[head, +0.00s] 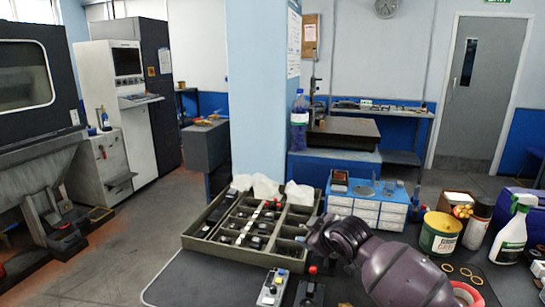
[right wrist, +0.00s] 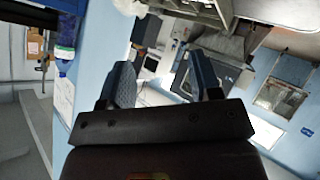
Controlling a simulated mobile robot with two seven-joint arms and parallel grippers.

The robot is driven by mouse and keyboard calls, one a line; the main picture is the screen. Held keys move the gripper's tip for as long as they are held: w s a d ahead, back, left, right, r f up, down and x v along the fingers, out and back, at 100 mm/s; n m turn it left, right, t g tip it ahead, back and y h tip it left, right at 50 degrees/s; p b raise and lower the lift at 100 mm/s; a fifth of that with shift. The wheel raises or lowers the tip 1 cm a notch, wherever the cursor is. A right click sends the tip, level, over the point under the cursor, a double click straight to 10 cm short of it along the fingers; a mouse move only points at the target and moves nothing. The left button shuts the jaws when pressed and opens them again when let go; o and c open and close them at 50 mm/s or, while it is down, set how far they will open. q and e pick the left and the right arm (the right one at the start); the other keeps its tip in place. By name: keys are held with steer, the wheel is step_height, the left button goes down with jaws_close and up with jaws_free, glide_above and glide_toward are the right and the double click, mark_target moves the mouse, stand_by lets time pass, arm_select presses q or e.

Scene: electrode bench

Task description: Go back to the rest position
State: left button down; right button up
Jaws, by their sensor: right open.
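My right arm comes in from the lower right of the head view, over the dark bench (head: 205,287). Its purple-grey wrist end is near the front right corner of the compartment tray (head: 205,247). The fingers are hard to make out there. In the right wrist view my right gripper (right wrist: 163,82) has its two fingers wide apart, with nothing held between them. The room shows tilted beyond them. My left gripper is not in view.
The tray holds several dark parts. A grey device (head: 272,287) lies in front. A blue-and-white drawer box (head: 352,208) stands behind the arm. A yellow-green tin (head: 440,234), a spray bottle (head: 513,230) and a red tape roll (head: 467,293) are at right. Open floor is left.

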steer(key=s+d+f+m+h, duration=0.1)
steer(key=s+d+f+m, duration=0.2)
steer(key=s, duration=1.1)
steer(key=s+d+f+m+h, duration=0.2)
steer(key=s+d+f+m, duration=0.2)
steer(key=s+d+f, duration=0.4)
steer(key=s+d+f+m+h, duration=0.2)
steer(key=s+d+f, duration=0.4)
steer(key=s+f, duration=0.7)
steer(key=s+m, duration=0.1)
steer(key=s, duration=0.6)
steer(key=shift+f+m+t, duration=0.3)
steer(key=shift+f+m, duration=0.1)
